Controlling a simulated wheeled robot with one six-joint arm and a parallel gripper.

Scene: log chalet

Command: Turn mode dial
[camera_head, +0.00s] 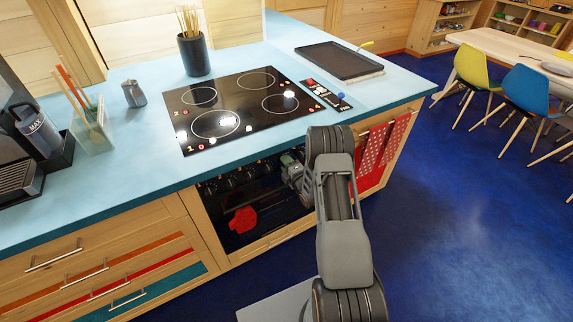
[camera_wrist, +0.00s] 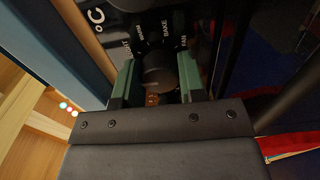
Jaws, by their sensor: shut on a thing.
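The mode dial (camera_wrist: 158,72) is a dark round knob on the black oven panel, with words such as BAKE and FAN printed around it in the wrist view. My gripper (camera_wrist: 157,80) has a green-lined finger on each side of the dial and is shut on it. In the head view my gripper (camera_head: 293,170) reaches the right end of the oven's control panel (camera_head: 240,178). The dial itself is hidden there behind my gripper and arm. I cannot tell exactly which mark the dial points to.
The blue worktop (camera_head: 120,185) with its black hob (camera_head: 240,108) overhangs the oven. Red towels (camera_head: 383,150) hang just right of my arm. A red mitt shape (camera_head: 243,220) shows at the oven door. Blue floor (camera_head: 460,230) lies open on the right, before the chairs.

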